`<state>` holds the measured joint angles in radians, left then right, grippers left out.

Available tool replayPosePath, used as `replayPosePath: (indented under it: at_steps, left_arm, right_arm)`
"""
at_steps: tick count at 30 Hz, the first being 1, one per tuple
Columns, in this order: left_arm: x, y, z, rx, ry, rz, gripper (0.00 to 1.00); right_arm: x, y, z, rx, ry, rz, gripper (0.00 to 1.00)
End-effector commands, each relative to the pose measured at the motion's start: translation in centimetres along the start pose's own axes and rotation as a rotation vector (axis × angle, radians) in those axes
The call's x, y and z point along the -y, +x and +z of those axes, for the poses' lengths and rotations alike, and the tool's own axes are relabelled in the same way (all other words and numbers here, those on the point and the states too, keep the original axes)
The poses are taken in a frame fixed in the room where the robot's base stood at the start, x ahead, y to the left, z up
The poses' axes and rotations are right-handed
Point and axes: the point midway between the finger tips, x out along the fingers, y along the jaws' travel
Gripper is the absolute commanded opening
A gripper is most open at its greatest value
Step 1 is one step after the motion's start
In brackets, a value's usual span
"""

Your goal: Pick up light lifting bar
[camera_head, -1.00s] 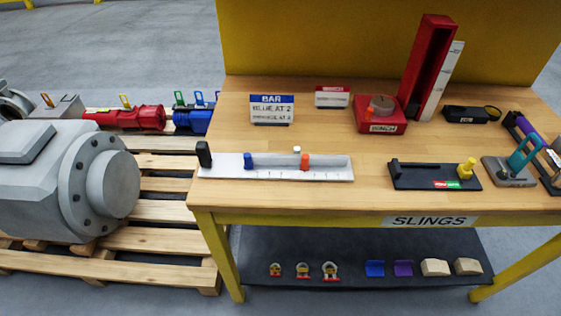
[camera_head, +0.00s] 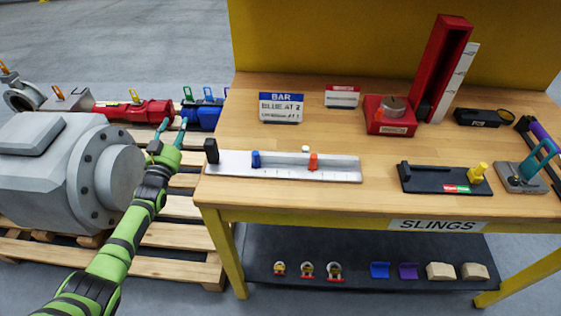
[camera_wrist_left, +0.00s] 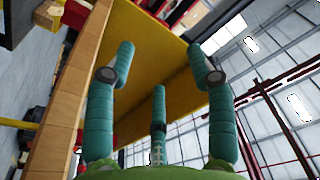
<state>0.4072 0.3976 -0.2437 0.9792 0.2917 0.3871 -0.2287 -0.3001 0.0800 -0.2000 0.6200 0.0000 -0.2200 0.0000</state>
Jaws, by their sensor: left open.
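A long pale grey bar (camera_head: 285,168) lies along the front left of the wooden table. A black upright block stands at its left end, with a blue piece (camera_head: 255,159), a small white-topped knob and an orange piece (camera_head: 313,162) along it. I take it to be the light lifting bar. My left gripper (camera_head: 172,128) is open and empty, raised to the left of the table, apart from the bar. Its teal fingers are spread in the left wrist view (camera_wrist_left: 160,60), where the bar does not show. My right gripper is not in view.
A blue and white BAR sign (camera_head: 281,108) stands behind the bar. A grey flanged machine (camera_head: 62,165) sits on a pallet at left.

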Motion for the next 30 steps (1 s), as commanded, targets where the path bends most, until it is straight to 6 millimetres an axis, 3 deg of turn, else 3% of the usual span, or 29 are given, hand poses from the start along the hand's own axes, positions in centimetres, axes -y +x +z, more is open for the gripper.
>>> replayPosePath:
  at_steps: [1, 3, 6, 9, 13, 17, 21, 25, 30]
  left_arm:
    - [0.6, 2.1, -4.6, -0.119, 0.045, 0.005, 0.55]
    - [0.2, 4.0, -10.7, -0.282, 0.118, 0.037, 0.55]
    - [-2.6, 5.1, -19.1, -0.527, 0.248, 0.136, 0.55]
    - [-7.3, 4.3, -25.7, -0.761, 0.397, 0.296, 0.55]
    - [-13.5, 1.6, -30.3, -0.999, 0.593, 0.552, 0.55]
    - [-18.4, -1.7, -31.1, -1.163, 0.812, 0.858, 0.55]
    - [-20.5, -4.6, -28.6, -1.215, 1.076, 1.229, 0.55]
    - [-18.9, -5.8, -24.8, -1.116, 1.338, 1.581, 0.55]
    - [-13.1, -5.5, -21.3, -0.810, 1.626, 1.936, 0.55]
  right_arm:
    - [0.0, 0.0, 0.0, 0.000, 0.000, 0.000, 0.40]
    - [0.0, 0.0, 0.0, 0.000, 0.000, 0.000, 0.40]
    - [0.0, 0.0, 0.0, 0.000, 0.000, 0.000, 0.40]
    - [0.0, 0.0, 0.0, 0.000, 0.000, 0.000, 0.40]
    - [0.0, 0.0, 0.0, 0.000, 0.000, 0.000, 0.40]
    - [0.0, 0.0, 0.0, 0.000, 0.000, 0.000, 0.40]
    - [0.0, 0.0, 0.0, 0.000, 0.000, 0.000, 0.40]
    - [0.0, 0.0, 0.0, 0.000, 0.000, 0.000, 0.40]
    - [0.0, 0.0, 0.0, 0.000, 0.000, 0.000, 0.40]
